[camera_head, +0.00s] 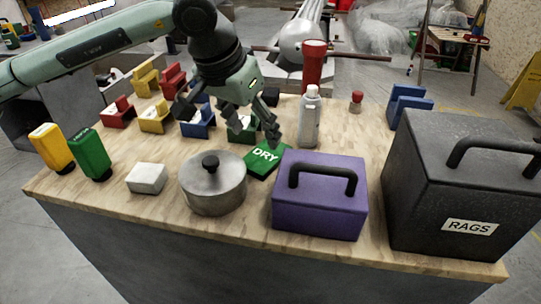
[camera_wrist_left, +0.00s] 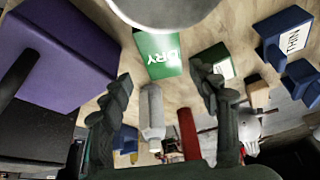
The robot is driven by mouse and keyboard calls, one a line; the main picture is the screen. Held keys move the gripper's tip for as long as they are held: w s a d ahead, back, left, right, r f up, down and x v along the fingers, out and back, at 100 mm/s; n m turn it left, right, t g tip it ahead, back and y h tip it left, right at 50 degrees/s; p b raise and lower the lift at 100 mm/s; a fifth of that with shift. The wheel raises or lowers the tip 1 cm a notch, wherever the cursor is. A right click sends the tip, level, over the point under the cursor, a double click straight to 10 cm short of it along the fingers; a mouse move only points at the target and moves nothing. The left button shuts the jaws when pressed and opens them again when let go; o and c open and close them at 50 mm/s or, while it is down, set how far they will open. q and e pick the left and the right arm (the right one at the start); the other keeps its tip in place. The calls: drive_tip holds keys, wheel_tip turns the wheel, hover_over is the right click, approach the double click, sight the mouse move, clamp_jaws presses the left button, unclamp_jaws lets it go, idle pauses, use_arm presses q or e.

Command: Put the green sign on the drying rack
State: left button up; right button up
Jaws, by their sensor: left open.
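The green sign (camera_head: 263,161), a flat rectangle with white letters "DRY", lies on the table between the pot and the purple box. It also shows in the left wrist view (camera_wrist_left: 158,56). My left gripper (camera_head: 231,121) is open and empty above the table, just behind the sign. Its two fingers show spread apart in the left wrist view (camera_wrist_left: 162,78), with the sign beyond their tips. A green slotted holder (camera_head: 243,134) stands behind the sign, partly hidden by a finger. I cannot tell which holder is the drying rack. My right gripper is not in view.
A blue holder (camera_head: 199,123), other coloured holders, a white block (camera_head: 147,178) and two bottles are left.

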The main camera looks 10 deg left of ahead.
sight(265, 155)
use_arm(q)
drive_tip(key=x, duration=0.7)
drive_tip(key=shift+w+a+f+p, duration=0.1)
drive_tip(key=shift+w+f+p, duration=0.05)
drive_tip(key=shift+f+p, duration=0.15)
drive_tip(key=shift+r, duration=0.15)
drive_tip(key=c, duration=0.8)
